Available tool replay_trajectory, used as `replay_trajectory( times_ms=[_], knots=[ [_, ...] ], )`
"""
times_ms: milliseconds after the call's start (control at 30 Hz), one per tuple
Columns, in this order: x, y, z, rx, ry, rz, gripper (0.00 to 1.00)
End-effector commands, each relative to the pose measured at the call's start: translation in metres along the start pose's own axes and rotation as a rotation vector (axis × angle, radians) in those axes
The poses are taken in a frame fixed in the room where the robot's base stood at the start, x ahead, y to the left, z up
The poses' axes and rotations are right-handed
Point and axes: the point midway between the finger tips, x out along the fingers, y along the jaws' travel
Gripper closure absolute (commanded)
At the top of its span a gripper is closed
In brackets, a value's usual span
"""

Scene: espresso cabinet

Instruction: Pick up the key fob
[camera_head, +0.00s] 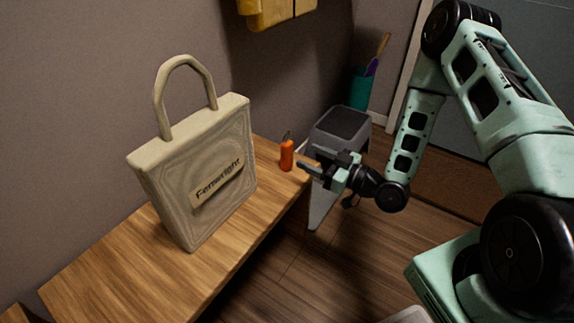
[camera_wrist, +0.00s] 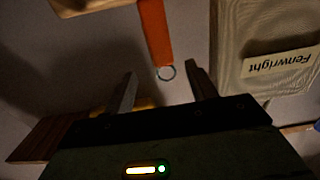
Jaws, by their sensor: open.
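The key fob (camera_head: 287,155) is orange with a small ring at its top. It stands upright on the wooden bench, close to the bench's right end. In the wrist view the orange fob (camera_wrist: 154,32) shows with its metal ring toward the space between my fingertips. My gripper (camera_head: 308,160) is open, just right of the fob in the head view, with its fingers pointing at it. In the wrist view my gripper (camera_wrist: 161,75) has its two fingers apart with nothing held between them. I cannot tell the exact gap between the fingers and the fob.
A teal container (camera_head: 359,88) is farther back.

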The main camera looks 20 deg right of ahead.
Motion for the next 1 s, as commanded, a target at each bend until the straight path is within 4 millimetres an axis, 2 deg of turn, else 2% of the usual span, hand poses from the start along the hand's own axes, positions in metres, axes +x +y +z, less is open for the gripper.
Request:
replay_trajectory(
  times_ms=[100,200,467,700,833,1000],
  knots=[
    [0.024,-0.001,0.002,-0.002,0.003,-0.003,0.44],
    [0.038,0.000,0.001,-0.003,0.001,-0.002,0.44],
    [0.057,-0.001,0.002,-0.001,0.000,-0.002,0.44],
    [0.091,-0.003,0.003,-0.002,0.001,-0.002,0.44],
    [0.100,-0.003,0.002,-0.001,-0.001,-0.001,0.44],
    [0.100,-0.003,0.002,0.000,-0.001,-0.001,0.44]
  ],
)
